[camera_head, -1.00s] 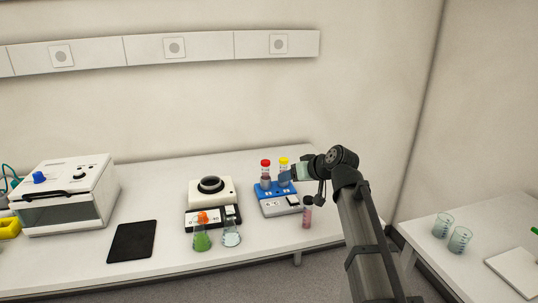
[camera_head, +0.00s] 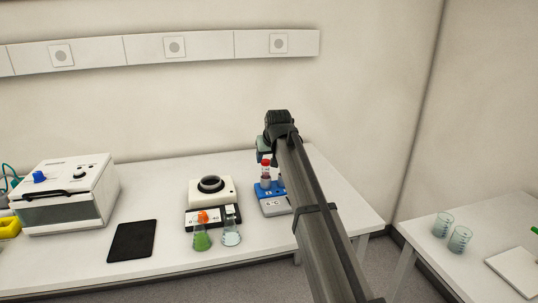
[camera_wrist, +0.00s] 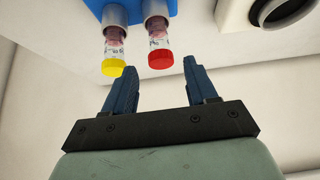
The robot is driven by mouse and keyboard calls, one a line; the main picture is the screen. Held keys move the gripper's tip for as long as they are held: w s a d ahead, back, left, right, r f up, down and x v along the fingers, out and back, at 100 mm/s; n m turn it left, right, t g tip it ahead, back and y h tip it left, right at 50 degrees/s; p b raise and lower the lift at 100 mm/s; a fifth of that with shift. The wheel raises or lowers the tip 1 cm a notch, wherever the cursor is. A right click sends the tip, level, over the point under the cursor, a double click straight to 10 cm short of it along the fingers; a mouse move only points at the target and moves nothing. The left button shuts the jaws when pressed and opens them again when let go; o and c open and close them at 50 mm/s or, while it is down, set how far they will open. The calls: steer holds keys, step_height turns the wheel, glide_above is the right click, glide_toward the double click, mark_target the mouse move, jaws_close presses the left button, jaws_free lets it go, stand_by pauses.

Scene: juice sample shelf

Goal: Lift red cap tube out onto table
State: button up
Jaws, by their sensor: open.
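The red cap tube (camera_head: 266,174) stands upright in the blue rack (camera_head: 265,190), which sits on a grey device near the back of the table. The yellow cap tube (camera_wrist: 114,66) is in the blue rack (camera_wrist: 180,8) at left, close to the left fingertip. My gripper (camera_wrist: 159,66) is open and empty. In the head view my gripper (camera_head: 265,152) is just above the red cap tube, partly hidden by my arm.
A white device with a black ring (camera_head: 211,185) stands left of the rack. An orange-stoppered green flask (camera_head: 201,238) and a pale blue flask (camera_head: 231,235) stand in front of it. A black pad (camera_head: 132,241) lies further left. My arm hides the table right of the rack.

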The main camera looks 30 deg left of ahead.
mark_target(266, 162)
steer(key=shift+x, duration=3.6)
steer(key=shift+w, duration=0.1)
jaws_close()
